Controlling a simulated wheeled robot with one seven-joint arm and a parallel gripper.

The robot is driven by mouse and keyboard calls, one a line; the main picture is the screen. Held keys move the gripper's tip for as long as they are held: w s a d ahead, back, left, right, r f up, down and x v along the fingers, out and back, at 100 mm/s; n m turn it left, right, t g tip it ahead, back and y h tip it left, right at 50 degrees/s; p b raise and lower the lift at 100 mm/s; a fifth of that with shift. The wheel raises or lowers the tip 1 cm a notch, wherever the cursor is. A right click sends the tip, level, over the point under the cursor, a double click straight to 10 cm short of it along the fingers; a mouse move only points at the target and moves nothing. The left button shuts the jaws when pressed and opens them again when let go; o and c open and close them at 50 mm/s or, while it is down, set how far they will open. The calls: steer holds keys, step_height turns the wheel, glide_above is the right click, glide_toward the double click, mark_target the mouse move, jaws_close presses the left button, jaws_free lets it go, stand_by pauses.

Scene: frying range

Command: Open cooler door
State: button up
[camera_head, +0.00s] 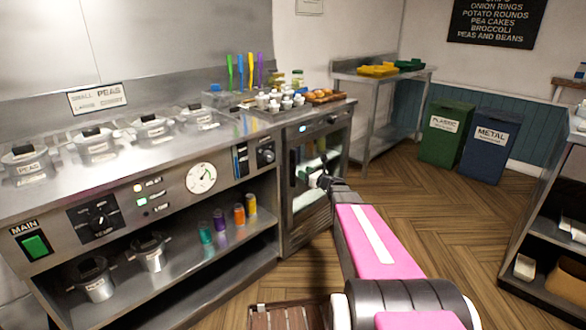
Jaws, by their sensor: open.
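The cooler (297,232) is the steel unit at the right end of the counter, with a dark-framed glass door on its front. The door looks closed, and pale shelves or contents show through the glass. My gripper (318,181) is open, small in the view, in front of the middle of the door. My pink arm reaches to it from the lower right. I cannot tell whether the fingers touch the door or its handle; the handle is not clear behind the gripper.
The steel counter (130,165) runs left, with lidded pots, gauge and switches. Coloured bottles (222,222) stand on its lower shelf. A steel table (385,82) stands behind, with green (446,132) and blue (484,147) bins. Shelving (548,235) stands right.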

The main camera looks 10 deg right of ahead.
mark_target(295, 167)
steer(key=x, duration=0.7)
steer(key=shift+w+a, duration=0.15)
steer(key=shift+w, duration=0.1)
jaws_close()
